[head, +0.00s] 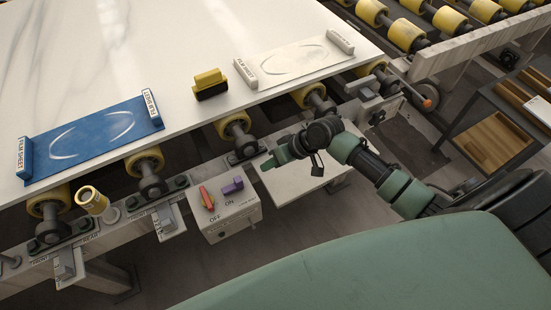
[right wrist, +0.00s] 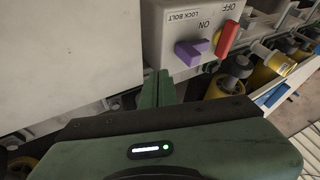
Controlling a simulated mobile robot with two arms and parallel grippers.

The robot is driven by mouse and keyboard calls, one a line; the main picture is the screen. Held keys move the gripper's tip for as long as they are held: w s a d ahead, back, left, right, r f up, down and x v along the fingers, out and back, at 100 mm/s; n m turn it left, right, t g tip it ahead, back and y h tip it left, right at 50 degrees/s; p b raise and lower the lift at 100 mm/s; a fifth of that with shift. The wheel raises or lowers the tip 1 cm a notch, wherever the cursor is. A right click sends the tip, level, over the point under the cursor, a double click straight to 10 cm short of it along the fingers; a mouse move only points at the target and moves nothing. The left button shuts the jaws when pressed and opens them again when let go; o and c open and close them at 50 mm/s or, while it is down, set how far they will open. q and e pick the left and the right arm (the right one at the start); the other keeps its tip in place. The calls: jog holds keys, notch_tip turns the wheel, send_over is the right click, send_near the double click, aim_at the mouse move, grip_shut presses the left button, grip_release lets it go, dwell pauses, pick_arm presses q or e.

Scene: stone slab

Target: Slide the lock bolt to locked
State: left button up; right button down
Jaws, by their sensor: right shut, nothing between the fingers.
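A pale switch box (head: 222,216) hangs at the slab's front edge. It has a red handle (head: 207,197) by the word OFF and a purple knob (head: 232,186) by the word ON. In the right wrist view the box (right wrist: 165,35) also bears the words LOCK BOLT, close to the purple knob (right wrist: 192,52); the red handle (right wrist: 228,38) is farther right. My right gripper (head: 268,164) is shut and empty, above and right of the box, apart from the knob. Its green fingers (right wrist: 160,88) point towards the box's near side. My left gripper is out of view.
A stone slab (head: 200,50) lies on yellow rollers (head: 234,124). On it are a blue film sheet (head: 90,138), a white film sheet (head: 295,62) and a yellow-black block (head: 209,83). A small plate (head: 300,178) sits under my right gripper. A wooden-shelved cart (head: 490,140) stands right.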

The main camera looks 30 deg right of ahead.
aim_at(228, 186)
jog(key=x, duration=0.4)
jog(key=shift+r, duration=0.1)
jog(key=shift+s+a+p, duration=0.1)
jog(key=shift+a+p, duration=0.75)
jog(key=shift+a, duration=1)
jog(key=shift+a, duration=0.1)
jog(key=a+p, duration=0.1)
jog(key=a, duration=0.3)
jog(key=shift+s+a+r, duration=0.1)
jog(key=shift+a, duration=0.15)
